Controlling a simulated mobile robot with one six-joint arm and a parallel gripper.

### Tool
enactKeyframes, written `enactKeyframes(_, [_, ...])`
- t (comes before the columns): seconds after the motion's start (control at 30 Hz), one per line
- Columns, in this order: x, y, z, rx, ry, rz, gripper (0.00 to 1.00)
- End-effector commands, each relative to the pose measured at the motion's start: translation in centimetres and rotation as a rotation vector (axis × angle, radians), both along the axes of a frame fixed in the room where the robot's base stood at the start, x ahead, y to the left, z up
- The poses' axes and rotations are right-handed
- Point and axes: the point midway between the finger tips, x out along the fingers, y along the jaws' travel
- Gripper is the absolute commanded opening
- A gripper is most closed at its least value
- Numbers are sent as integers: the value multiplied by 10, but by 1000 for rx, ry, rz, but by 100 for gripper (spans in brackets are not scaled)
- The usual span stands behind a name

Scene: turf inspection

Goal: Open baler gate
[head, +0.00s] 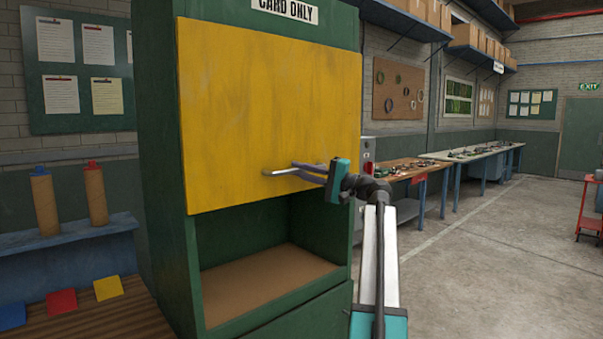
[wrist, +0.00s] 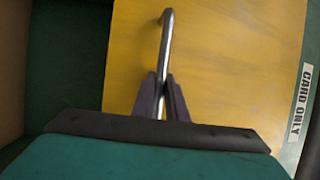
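The baler gate (head: 260,110) is a yellow panel on the front of a tall green cabinet, the baler (head: 165,190). Below its bottom edge an open bay with a brown floor (head: 265,283) shows. A silver bar handle (head: 275,173) sits low on the gate. My gripper (head: 299,170) is at the handle's right part. In the wrist view, the two dark fingers (wrist: 161,88) lie close on either side of the handle (wrist: 166,40), shut on it. The yellow gate also fills much of the wrist view (wrist: 220,60). The finger contact is partly hidden in the head view.
A blue shelf (head: 70,240) with two brown rolls stands left, above a wooden bench (head: 115,320) with coloured cards. Workbenches (head: 405,170) line the wall at right. A red trolley (head: 590,205) stands far right. The concrete floor (head: 480,270) right of the baler is clear.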

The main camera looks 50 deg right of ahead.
Motion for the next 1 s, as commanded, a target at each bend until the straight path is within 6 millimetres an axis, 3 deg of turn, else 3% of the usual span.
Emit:
enactKeyframes(0.53, [-7,-3,-2,0,0,-2,20])
enactKeyframes(1.0, [-67,-23,-15,-1,1,-2,20])
